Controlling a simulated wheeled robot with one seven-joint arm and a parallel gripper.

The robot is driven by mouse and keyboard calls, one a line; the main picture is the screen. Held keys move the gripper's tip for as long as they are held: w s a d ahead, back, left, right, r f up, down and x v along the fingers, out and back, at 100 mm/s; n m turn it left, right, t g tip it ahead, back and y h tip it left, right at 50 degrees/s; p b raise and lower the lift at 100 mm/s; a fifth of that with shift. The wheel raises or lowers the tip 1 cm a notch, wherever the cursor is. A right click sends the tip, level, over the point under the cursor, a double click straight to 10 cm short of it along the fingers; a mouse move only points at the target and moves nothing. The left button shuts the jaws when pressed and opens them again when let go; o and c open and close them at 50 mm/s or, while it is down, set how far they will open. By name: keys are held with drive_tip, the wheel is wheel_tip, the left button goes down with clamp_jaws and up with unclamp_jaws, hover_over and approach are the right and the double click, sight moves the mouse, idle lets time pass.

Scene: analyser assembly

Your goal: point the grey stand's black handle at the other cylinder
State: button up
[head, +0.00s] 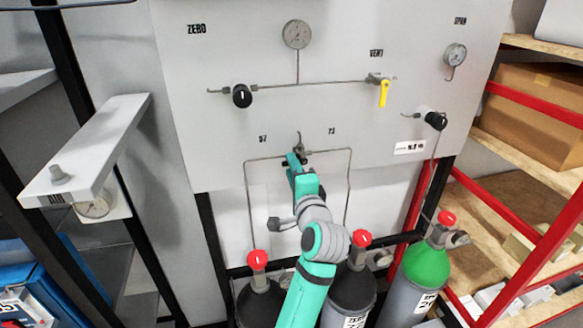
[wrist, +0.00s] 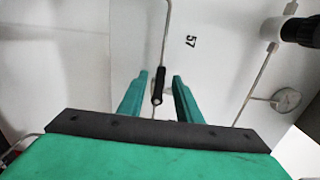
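The grey stand is a light grey upright panel (head: 225,60) with gauges, pipes and valves. Two thin pipes under the labels 57 and 73 meet at a small valve in its lower middle. In the wrist view the black handle (wrist: 157,86) is a short rod between my gripper's two green fingers (wrist: 160,88), with gaps on both sides. My gripper (head: 296,160) is open at that valve; in the head view it mostly hides the handle. Two dark cylinders with red tops, left (head: 259,300) and middle (head: 352,290), stand below, partly hidden by my arm.
A green-shouldered cylinder (head: 428,265) stands at the right by a red-framed shelf (head: 520,175). The panel also carries black knobs (head: 242,96) (head: 436,120), a yellow lever (head: 384,93) and gauges (head: 297,34). A grey bracket (head: 90,150) juts out at left.

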drive_tip(key=shift+w+a, duration=0.15)
drive_tip(key=shift+w, duration=0.3)
clamp_jaws()
drive_tip(key=shift+f, duration=0.1)
